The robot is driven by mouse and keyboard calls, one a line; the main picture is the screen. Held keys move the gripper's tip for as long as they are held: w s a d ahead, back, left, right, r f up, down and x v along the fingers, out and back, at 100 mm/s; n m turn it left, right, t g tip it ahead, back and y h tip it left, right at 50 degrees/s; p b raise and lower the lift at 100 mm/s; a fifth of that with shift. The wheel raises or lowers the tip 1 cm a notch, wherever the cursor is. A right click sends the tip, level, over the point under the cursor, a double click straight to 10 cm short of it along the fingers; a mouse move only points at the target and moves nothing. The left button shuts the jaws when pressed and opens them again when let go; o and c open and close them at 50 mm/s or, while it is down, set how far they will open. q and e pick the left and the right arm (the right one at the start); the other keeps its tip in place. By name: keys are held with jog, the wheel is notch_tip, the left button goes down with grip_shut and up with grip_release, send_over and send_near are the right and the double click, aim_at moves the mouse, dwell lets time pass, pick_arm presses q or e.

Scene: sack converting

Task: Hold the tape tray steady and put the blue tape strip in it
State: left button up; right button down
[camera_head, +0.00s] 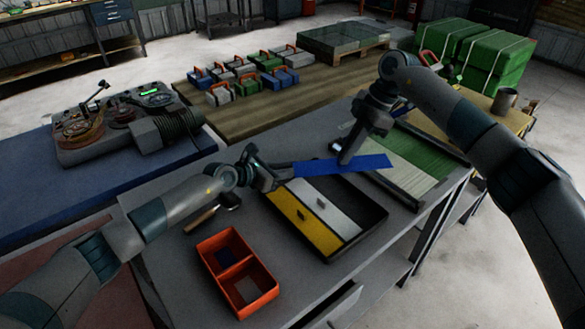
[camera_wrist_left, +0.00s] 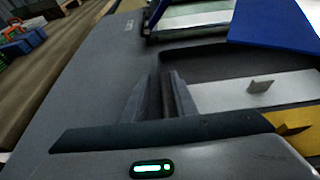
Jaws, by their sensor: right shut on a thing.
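The tape tray (camera_head: 370,238) is a dark, low tray on the grey table. My right gripper (camera_head: 345,160) is shut on the blue tape strip (camera_head: 375,162), held over the tray's far end. The blue strip also shows in the left wrist view (camera_wrist_left: 275,25). My left gripper (camera_head: 283,177) is at the tray's far left corner. Its fingers (camera_wrist_left: 161,75) stand slightly apart at the tray wall; whether they grip it is unclear.
A machine (camera_head: 125,120) stands at the far left.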

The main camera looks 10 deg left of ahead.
pick_arm(q)
jog(key=shift+w+d+f, duration=0.2)
jog(key=shift+w+d, duration=0.15)
grip_shut()
dwell(0.9)
